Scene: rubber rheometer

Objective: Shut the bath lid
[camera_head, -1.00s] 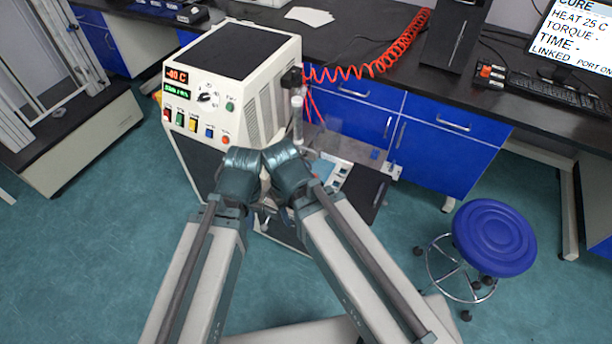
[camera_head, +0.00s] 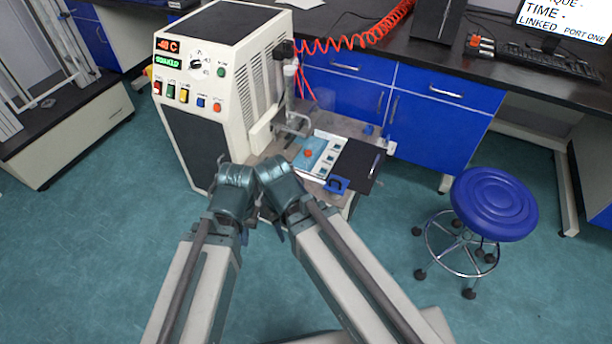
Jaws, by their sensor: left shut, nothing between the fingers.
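The white bench machine (camera_head: 232,90) stands left of centre with a lit display. At its right foot is a low deck. A light blue area (camera_head: 316,147) with an orange-red spot, apparently the bath, shows on it uncovered or under something clear. I cannot clearly make out a lid or its angle. My right gripper is hidden behind my arm.
A white panel (camera_head: 328,156) with blue squares, a blue clip-like part (camera_head: 337,185) and a dark plate (camera_head: 360,165) lie on the deck's right. A red coiled hose (camera_head: 350,40) hangs behind. A blue stool (camera_head: 494,203) stands right. Floor between is clear.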

